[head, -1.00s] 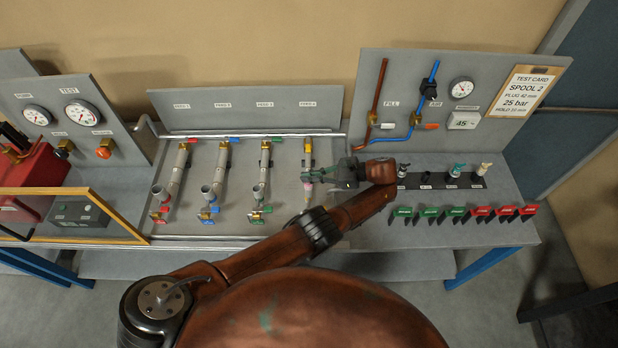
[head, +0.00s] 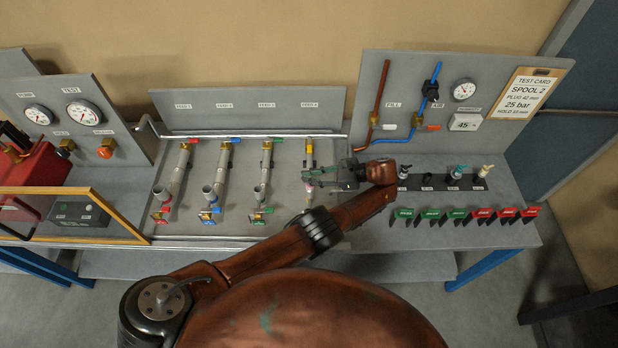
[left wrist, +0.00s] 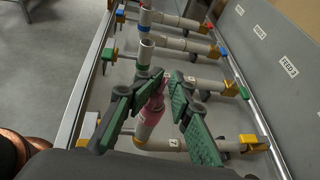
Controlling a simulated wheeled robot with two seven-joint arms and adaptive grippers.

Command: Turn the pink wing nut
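The pink wing nut (left wrist: 152,106) sits on a pale upright pipe end in the left wrist view, between the green-padded fingers of my left gripper (left wrist: 166,80). The fingers are apart, with a visible gap to the right finger. The nut looks closer to the left finger; whether it touches that finger I cannot tell. In the head view my left gripper (head: 312,174) reaches in over the rightmost feed line, and a small pink part (head: 308,187) shows just below its tips. The gripper hides some of that line. My right gripper is not in view.
Three other feed lines with red (head: 161,215), blue (head: 208,215) and green (head: 258,215) fittings stand to the left. A rail (head: 240,135) runs along the back. Several plugs and coloured tags (head: 457,214) are on the right bench, close to my wrist.

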